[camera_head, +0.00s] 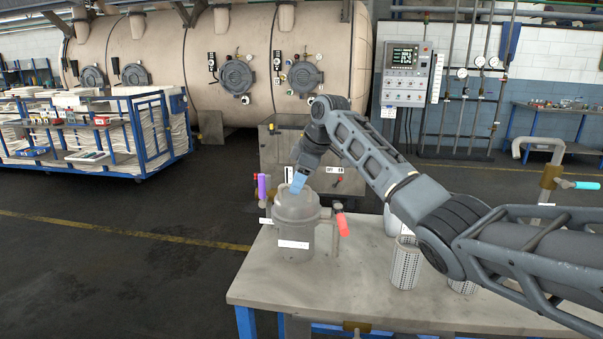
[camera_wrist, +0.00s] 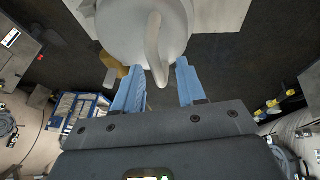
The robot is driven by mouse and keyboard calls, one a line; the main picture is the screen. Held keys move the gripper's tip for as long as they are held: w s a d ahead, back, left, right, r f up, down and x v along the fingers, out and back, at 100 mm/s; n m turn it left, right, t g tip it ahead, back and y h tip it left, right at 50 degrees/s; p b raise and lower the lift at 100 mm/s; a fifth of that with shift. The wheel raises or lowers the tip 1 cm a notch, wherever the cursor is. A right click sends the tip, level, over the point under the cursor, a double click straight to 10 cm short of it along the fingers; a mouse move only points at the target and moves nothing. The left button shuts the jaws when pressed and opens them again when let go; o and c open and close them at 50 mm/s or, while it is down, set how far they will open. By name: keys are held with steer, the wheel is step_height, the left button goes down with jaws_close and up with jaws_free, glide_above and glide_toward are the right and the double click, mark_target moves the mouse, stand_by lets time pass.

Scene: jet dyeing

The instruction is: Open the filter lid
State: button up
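The grey filter housing (camera_head: 296,238) stands upright on the table, with its round lid (camera_head: 297,203) seated on top. In the wrist view the pale lid (camera_wrist: 125,30) fills the top middle, with a curved bar handle (camera_wrist: 154,45) across it. My gripper (camera_head: 298,182) is just above the lid in the head view. In the wrist view its two blue fingers (camera_wrist: 160,68) are apart, with the near end of the handle between the fingertips. A gap shows on both sides of the handle. In the head view my gripper partly hides the handle.
The grey table (camera_head: 262,275) has a red-handled valve (camera_head: 343,224) right of the housing and a purple handle (camera_head: 262,187) left of it. Perforated metal cylinders (camera_head: 405,262) stand to the right under my arm. A steel cabinet (camera_head: 272,150) stands behind.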

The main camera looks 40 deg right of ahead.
steer(key=shift+t, duration=0.3)
steer(key=shift+s+a+r+b, duration=0.2)
steer(key=shift+s+r, duration=0.25)
steer(key=shift+r, duration=0.3)
steer(key=shift+s+a+r+b, duration=0.1)
steer(key=shift+s+a+r, duration=0.15)
steer(key=shift+s+r, duration=0.35)
steer(key=shift+s+a+r+b, duration=0.15)
steer(key=shift+s+a+r, duration=0.15)
steer(key=shift+r, duration=0.55)
